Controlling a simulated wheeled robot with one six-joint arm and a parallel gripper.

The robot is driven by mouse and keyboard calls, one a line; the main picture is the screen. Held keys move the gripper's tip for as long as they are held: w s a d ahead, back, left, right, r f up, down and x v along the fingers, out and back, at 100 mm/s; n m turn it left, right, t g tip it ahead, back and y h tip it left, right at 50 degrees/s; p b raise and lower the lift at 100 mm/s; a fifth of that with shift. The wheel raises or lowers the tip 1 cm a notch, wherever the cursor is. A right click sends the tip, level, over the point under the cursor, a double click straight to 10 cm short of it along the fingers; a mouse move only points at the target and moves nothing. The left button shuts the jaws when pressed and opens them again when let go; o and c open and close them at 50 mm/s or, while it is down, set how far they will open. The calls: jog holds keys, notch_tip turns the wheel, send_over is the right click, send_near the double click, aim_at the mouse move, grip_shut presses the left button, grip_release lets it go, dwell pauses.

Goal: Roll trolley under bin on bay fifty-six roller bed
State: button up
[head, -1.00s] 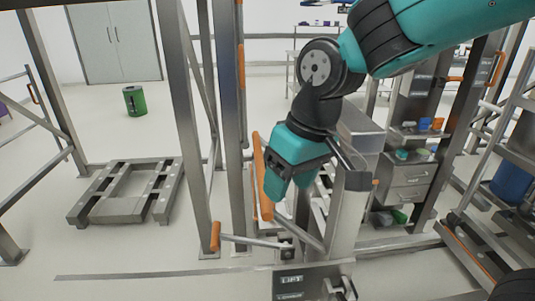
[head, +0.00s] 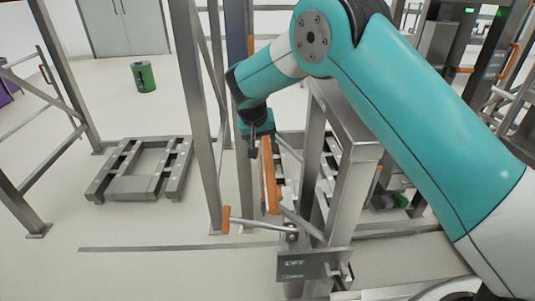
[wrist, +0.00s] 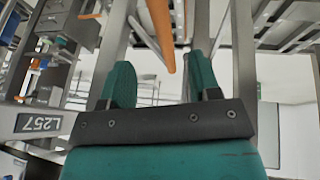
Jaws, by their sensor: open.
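My gripper (head: 256,140) is at the steel lift frame (head: 350,120), close to an upright lever with an orange grip (head: 269,178). In the wrist view my two teal fingers (wrist: 161,80) are open, and an orange bar (wrist: 160,28) shows between and beyond them. I cannot tell whether they touch it. A low steel frame with slotted rails (head: 140,168) stands on the floor at the left; I cannot tell whether it is the trolley. I cannot make out the bin or a bay fifty-six label; my arm covers much of the right side.
A second lever with an orange end (head: 226,219) sticks out low, above a plate marked LIFT (head: 312,264). Steel posts (head: 196,110) stand close left of my gripper. A green can (head: 146,77) stands behind. A label reading L257 (wrist: 39,122) shows in the wrist view. Floor at front left is clear.

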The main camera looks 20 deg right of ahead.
aim_at(268, 156)
jog(key=p+x, duration=0.3)
jog(key=x, duration=0.9)
grip_shut()
